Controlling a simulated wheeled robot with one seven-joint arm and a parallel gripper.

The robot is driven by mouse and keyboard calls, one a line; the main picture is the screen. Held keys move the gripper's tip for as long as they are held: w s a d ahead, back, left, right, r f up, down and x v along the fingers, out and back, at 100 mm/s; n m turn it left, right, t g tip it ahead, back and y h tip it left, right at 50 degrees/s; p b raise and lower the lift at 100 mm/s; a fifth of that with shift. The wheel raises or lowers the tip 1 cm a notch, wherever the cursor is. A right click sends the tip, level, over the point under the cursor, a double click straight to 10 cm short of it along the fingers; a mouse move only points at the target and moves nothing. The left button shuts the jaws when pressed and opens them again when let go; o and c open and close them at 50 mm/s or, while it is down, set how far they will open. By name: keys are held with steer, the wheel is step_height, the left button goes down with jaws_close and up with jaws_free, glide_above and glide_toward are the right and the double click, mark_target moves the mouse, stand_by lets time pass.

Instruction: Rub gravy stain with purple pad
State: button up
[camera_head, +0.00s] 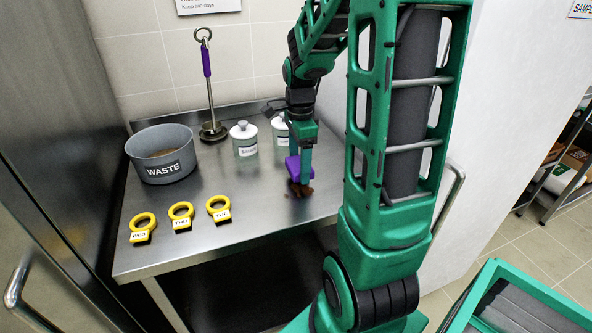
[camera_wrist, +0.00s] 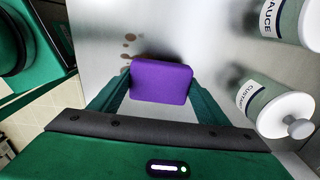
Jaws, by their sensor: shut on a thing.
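The purple pad (camera_head: 293,168) is held in my gripper (camera_head: 299,170) just above or against the steel counter, at the brown gravy stain (camera_head: 301,189). In the wrist view the pad (camera_wrist: 161,82) sits between my two fingers (camera_wrist: 160,92), which are shut on its sides. Brown stain spots (camera_wrist: 128,50) show on the steel beyond the pad's upper left edge. Part of the stain may be hidden under the pad. I cannot tell whether the pad touches the counter.
White-lidded jars stand close by: the custard jar (camera_wrist: 266,104) and the sauce jar (camera_wrist: 292,18). A grey WASTE pot (camera_head: 163,156), a purple-handled tool (camera_head: 209,95) and yellow rings labelled WED (camera_head: 143,228), THU (camera_head: 181,215) and TUE (camera_head: 219,208) stand on the counter (camera_head: 250,215). Its front middle is clear.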

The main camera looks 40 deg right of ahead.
mark_target(299, 163)
steer(key=shift+r, duration=2.65)
steer(key=shift+s, duration=0.1)
